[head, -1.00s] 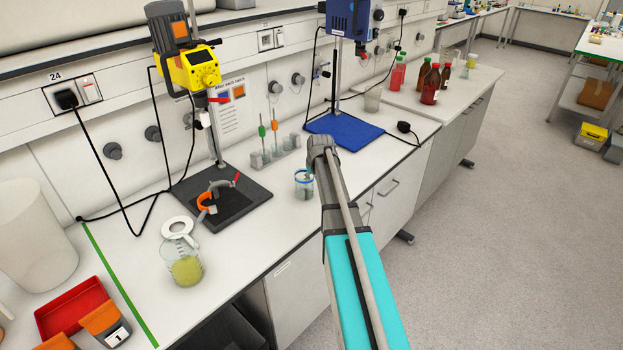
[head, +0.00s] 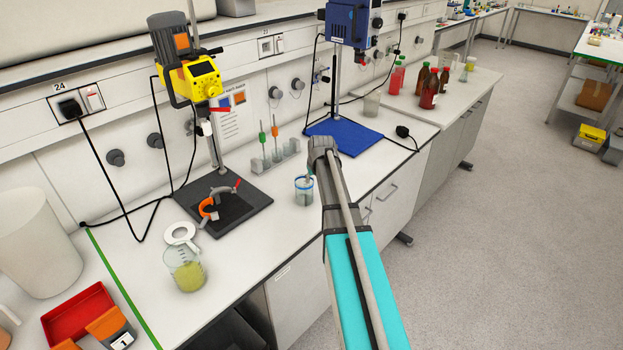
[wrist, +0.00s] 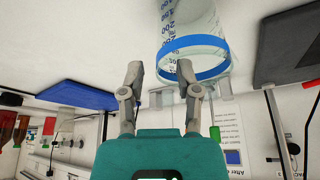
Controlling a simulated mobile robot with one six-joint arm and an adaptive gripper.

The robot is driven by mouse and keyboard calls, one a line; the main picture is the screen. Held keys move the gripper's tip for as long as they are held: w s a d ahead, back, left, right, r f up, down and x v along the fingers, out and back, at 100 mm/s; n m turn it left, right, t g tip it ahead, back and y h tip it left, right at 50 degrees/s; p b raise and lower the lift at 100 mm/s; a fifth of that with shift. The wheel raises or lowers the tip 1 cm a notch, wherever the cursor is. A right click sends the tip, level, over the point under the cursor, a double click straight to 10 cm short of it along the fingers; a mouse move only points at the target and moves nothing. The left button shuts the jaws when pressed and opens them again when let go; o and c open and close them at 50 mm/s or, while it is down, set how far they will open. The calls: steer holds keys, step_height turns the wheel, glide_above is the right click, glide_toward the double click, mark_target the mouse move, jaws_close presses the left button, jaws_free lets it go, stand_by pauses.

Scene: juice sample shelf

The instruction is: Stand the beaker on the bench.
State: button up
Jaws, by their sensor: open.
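A clear beaker with a blue band at its rim (head: 304,190) stands on the bench (head: 258,240), just left of my arm's end. In the wrist view, the same beaker (wrist: 196,45) shows upside down, with blue graduation marks, cut off by the top edge. My gripper (wrist: 159,66) is open, its two fingers spread. The right finger in that picture overlaps the beaker's blue band; the left finger is clear of it. I cannot tell whether they touch. In the head view, my arm mostly hides the gripper. A second beaker with yellow-green liquid (head: 187,270) stands farther left.
A tube rack (head: 275,160) stands behind the blue-banded beaker. A stirrer stand with a dark base plate (head: 240,205) is to the left, and a blue plate (head: 343,137) behind right. Several bottles (head: 430,88) stand far right. Bench front between the two beakers is clear.

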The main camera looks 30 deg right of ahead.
steer(key=p+v, duration=0.7)
steer(key=v, duration=0.2)
steer(key=shift+p, duration=0.35)
stand_by(0.6)
steer(key=s+a+n+g, duration=0.1)
steer(key=s+a+g, duration=0.1)
steer(key=s+a, duration=0.8)
steer(key=s+a+f+g, duration=0.1)
steer(key=s+a+g, duration=0.1)
steer(key=s+a, duration=0.8)
steer(key=a, duration=0.5)
steer(key=shift+s+a+f+n+g+y, duration=0.25)
steer(key=shift+s+a+n+g+y, duration=0.05)
steer(key=shift+s+a+n+y, duration=0.1)
step_height(320, 180, down, 4)
steer(key=b, duration=0.4)
